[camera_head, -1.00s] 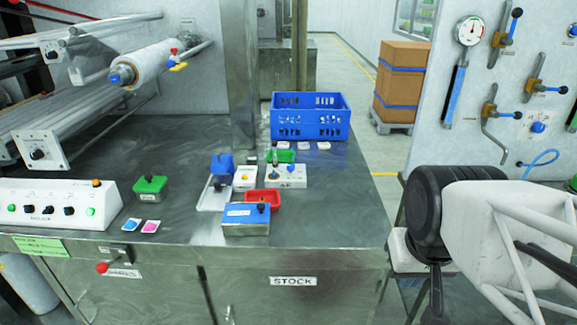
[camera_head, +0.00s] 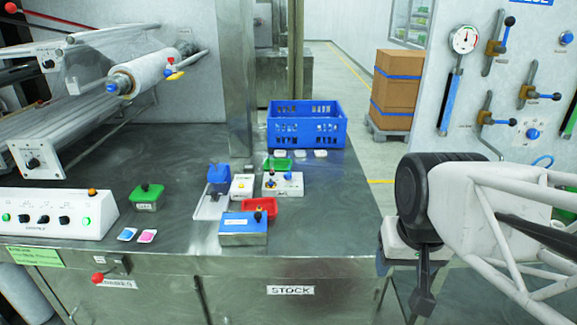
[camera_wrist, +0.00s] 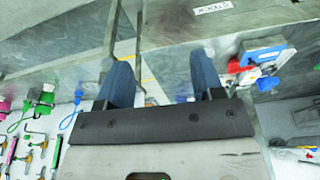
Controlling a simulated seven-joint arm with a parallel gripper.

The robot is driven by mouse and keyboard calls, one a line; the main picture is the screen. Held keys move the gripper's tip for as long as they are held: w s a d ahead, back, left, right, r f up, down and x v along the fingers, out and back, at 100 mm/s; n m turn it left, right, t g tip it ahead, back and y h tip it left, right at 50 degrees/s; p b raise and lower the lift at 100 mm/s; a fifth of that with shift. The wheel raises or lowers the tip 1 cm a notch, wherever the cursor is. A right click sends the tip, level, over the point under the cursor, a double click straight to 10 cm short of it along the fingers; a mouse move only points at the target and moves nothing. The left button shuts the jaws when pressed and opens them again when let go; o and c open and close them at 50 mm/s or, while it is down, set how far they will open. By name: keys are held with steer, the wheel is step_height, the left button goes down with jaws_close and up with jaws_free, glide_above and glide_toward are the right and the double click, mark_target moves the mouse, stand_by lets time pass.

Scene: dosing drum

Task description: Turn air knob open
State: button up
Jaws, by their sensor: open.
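The small white box (camera_head: 285,185), which seems to be the air box, stands on the steel table in the head view. A blue knob (camera_head: 270,184) and a dark knob (camera_head: 288,175) sit on it; their exact setting is too small to read. My gripper (camera_head: 424,290) is off the table's right edge, well apart from the box, and points down. In the wrist view my gripper (camera_wrist: 164,78) has two blue fingers spread wide with nothing between them. In that view the table items show blurred and small at the right.
Around the box are a red tray (camera_head: 260,206), a blue-topped box (camera_head: 243,229), a small white block (camera_head: 242,186) and a green tray (camera_head: 277,164). A blue crate (camera_head: 306,124) stands behind. A white control box (camera_head: 55,213) is at left. A valve panel (camera_head: 465,110) stands at right.

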steer(key=w+a+r+m, duration=0.1)
steer(key=w+r+m, duration=0.1)
steer(key=w, duration=0.7)
steer(key=w+a+r+m, duration=0.2)
steer(key=w+r, duration=0.1)
steer(key=w, duration=0.6)
steer(key=m+g, duration=0.3)
steer(key=m, duration=0.8)
glide_above(288, 173)
step_height(288, 173, down, 20)
steer(key=shift+w+a+f, duration=0.1)
steer(key=shift+f, duration=0.15)
steer(key=shift+s+f, duration=0.2)
steer(key=shift+f, duration=3.55)
steer(key=shift+c, duration=0.2)
